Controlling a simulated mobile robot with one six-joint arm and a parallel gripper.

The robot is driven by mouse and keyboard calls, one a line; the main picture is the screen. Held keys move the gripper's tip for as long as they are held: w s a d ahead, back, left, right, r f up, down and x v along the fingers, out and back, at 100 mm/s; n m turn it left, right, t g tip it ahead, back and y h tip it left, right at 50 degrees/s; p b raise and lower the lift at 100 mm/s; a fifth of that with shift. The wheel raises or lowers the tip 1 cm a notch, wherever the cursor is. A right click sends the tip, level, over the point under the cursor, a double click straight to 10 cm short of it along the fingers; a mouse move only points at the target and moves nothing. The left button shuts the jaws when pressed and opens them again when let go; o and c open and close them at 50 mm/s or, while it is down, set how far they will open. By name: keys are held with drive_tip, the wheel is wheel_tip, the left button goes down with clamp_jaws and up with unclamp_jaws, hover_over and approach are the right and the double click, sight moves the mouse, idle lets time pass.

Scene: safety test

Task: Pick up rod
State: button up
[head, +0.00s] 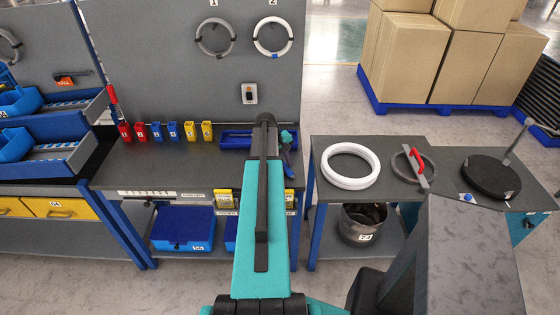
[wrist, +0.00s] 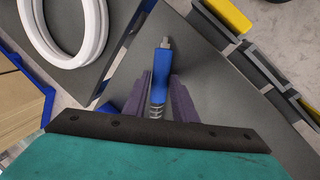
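The rod (wrist: 160,72) is blue with a grey metal tip, and pale spring-like rings show near its other end in the wrist view. It lies between the two dark purple fingers of my gripper (wrist: 159,82). The tip sticks out past the fingertips, over the grey bench corner. In the head view my gripper (head: 287,150) is small and partly hidden behind my arm, by the right end of the bench; the rod is hard to make out there.
The grey bench (head: 165,160) holds several small red, blue and yellow bins and a blue tray (head: 235,138). A right-hand table (head: 325,195) holds a white ring (head: 350,182) and a grey ring with a red handle (head: 410,165). A narrow gap separates them.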

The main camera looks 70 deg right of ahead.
drive_tip(key=shift+f, duration=0.25)
idle(0.4)
clamp_jaws()
